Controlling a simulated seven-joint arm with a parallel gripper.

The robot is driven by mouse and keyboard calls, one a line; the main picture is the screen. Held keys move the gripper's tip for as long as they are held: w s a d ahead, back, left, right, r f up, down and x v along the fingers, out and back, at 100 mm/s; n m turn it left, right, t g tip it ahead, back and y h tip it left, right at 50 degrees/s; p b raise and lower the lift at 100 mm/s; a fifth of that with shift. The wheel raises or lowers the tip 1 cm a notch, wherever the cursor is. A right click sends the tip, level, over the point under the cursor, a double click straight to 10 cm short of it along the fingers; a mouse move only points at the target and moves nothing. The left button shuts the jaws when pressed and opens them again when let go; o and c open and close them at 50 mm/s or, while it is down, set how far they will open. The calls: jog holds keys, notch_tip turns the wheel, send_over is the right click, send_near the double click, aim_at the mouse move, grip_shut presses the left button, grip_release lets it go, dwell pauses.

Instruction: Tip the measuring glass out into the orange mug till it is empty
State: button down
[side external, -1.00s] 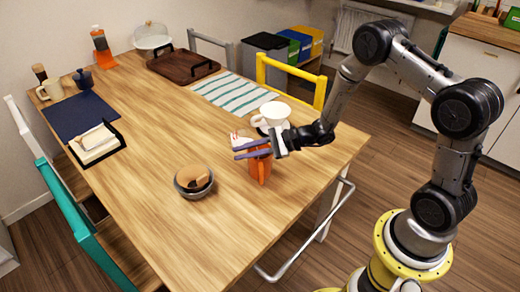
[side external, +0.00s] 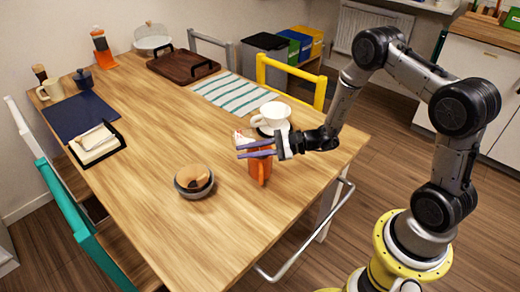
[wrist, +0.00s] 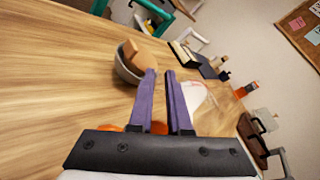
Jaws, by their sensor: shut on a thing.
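The orange mug (side external: 260,168) stands upright near the table's right front edge. My gripper (side external: 240,151) has purple fingers and is just above the mug, partly covering its top. The measuring glass (side external: 242,137) is clear with red marks and shows just behind the fingers, at the gripper; it looks tilted. In the wrist view the glass (wrist: 196,96) is a pale shape beside my fingers (wrist: 160,74), and a bit of orange mug (wrist: 158,128) shows below them. My gripper is shut on the glass. What is left inside the glass, and the mug's inside, cannot be made out.
A grey bowl (side external: 183,190) with a brown piece in it stands left of the mug. A white cup (side external: 273,115) on a saucer stands close behind the gripper. A striped cloth (side external: 235,92) lies further back. The middle of the table is clear.

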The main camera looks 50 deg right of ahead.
jog(key=shift+s+d+r+t+y, duration=0.1)
jog(key=shift+d+r+t+y, duration=0.05)
jog(key=shift+t+y, duration=0.3)
jog(key=shift+s+d+r+t+y, duration=0.1)
jog(key=shift+t+y, duration=0.35)
dwell(1.1)
jog(key=shift+w+a+r+g+h, duration=0.1)
jog(key=shift+w+a+g+h, duration=0.05)
jog(key=shift+g+h, duration=0.45)
jog(key=shift+w+a+f+g+h, duration=0.4)
jog(key=shift+a+f+g+h, duration=0.05)
jog(key=shift+g+h, duration=0.25)
